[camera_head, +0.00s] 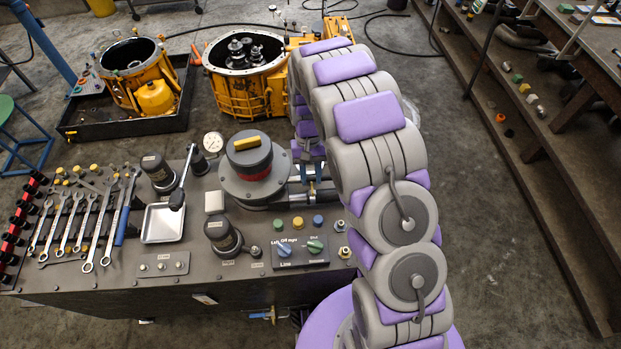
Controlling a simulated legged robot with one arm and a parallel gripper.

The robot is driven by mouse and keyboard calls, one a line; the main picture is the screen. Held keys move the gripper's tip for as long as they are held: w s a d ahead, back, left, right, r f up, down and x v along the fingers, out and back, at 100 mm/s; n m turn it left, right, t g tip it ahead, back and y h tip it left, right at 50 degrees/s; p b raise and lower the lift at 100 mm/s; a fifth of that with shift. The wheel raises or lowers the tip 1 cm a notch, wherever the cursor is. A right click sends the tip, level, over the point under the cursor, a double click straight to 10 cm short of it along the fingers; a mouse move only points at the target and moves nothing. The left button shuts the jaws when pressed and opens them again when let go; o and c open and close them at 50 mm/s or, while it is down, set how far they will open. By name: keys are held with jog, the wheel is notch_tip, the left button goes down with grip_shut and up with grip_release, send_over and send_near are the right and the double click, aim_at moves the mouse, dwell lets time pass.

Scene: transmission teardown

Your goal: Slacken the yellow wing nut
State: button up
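A yellow bar-shaped piece (246,143), which looks like the yellow wing nut, lies across the top of a red and dark grey round cap (250,158). The cap sits on a grey flanged base (232,187) on the workbench (180,296). My arm rises on the right and bends over, its far end coming down just right of the cap. My gripper (311,172) seems to be at that end, apart from the yellow piece. It is small and partly hidden by my arm, so its opening is unclear.
Wrenches (100,225), a metal tray (163,222), black knobs (222,233) and a switch box (300,252) crowd the bench. A gauge (213,142) stands behind. The floor (490,230) right of my arm is mostly clear.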

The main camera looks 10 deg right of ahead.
jog(key=p+v, duration=0.1)
jog(key=v, duration=1.4)
jog(key=shift+r, duration=0.2)
jog(key=shift+w+a, duration=0.1)
jog(key=shift+w, duration=0.05)
jog(key=s+d+r+t+b, duration=0.1)
jog(key=s+d+r, duration=0.25)
jog(key=s, duration=0.45)
jog(key=s+d+r+b, duration=0.25)
jog(key=s+r, duration=0.25)
jog(key=s, duration=0.4)
jog(key=s+d+f, duration=0.1)
jog(key=s+f, duration=0.1)
jog(key=s, duration=0.8)
jog(key=s+d+f+t+b, duration=0.1)
jog(key=s, duration=1)
jog(key=shift+d+f+t, duration=0.25)
jog(key=shift+f+t, duration=0.05)
jog(key=shift+f, duration=0.1)
